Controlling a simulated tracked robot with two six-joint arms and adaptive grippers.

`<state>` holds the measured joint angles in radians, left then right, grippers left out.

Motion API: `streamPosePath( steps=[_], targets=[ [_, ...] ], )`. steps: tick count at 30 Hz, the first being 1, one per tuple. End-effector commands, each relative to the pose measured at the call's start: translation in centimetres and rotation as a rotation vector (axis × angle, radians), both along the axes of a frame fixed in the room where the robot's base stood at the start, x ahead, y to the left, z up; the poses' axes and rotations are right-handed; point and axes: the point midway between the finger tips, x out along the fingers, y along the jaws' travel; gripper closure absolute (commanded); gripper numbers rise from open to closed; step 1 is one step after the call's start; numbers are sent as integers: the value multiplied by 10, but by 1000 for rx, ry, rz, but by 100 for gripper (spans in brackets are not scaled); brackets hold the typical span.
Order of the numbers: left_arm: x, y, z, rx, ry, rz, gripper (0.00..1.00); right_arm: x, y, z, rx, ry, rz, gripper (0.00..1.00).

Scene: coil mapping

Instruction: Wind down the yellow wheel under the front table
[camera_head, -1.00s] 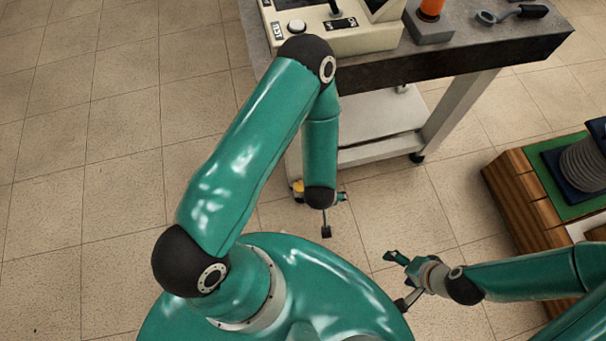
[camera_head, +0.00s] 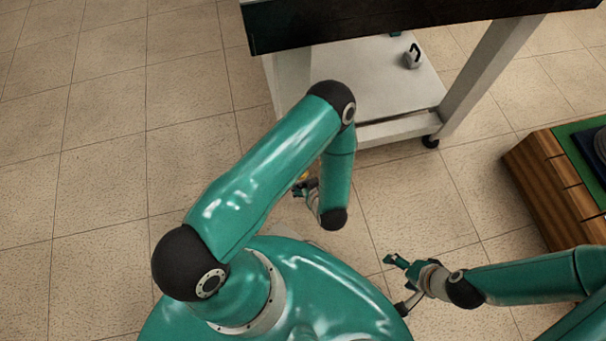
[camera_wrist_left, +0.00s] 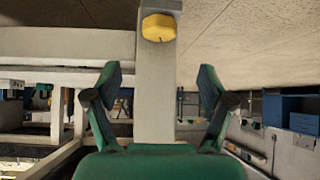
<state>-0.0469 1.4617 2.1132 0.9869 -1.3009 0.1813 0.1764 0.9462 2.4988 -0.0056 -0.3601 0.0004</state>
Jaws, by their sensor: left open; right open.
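The yellow wheel (camera_wrist_left: 158,27) shows in the left wrist view at the foot of a pale table leg (camera_wrist_left: 155,90), with the floor at the top of that picture. In the head view, only a bit of yellow (camera_head: 304,176) shows beside my left arm. My left gripper (camera_wrist_left: 158,80) is open and empty, its two fingers either side of the leg in the picture, with the wheel beyond the fingertips. In the head view, my left gripper (camera_head: 303,189) is partly hidden by my forearm. My right gripper (camera_head: 398,284) is open and empty above the floor.
The front table (camera_head: 375,25) has a dark edge and a white lower shelf (camera_head: 350,75). A padlock-shaped thing (camera_head: 412,58) sits on the shelf. A wooden crate (camera_head: 545,175) with a green top stands at right. Bare tiled floor (camera_head: 90,190) lies at left.

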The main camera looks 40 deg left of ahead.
Motion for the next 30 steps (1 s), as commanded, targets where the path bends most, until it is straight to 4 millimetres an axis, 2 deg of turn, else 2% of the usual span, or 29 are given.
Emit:
streamPosePath(
  steps=[1,3,13,19,29,30],
  targets=[
    [5,8,-14,-2,-1,7,18,0,0,-10,0,0,0,18],
    [11,17,-25,-1,-1,7,18,0,0,-16,0,0,0,18],
    [37,52,-67,-2,-1,1,18,0,0,-40,0,0,0,18],
    [44,62,-77,-2,-1,-1,18,0,0,-45,0,0,0,18],
    [46,63,-78,-1,1,-3,18,0,0,-45,0,0,0,18],
    [46,63,-78,-1,1,-3,23,0,0,-45,0,0,0,18]
  ],
)
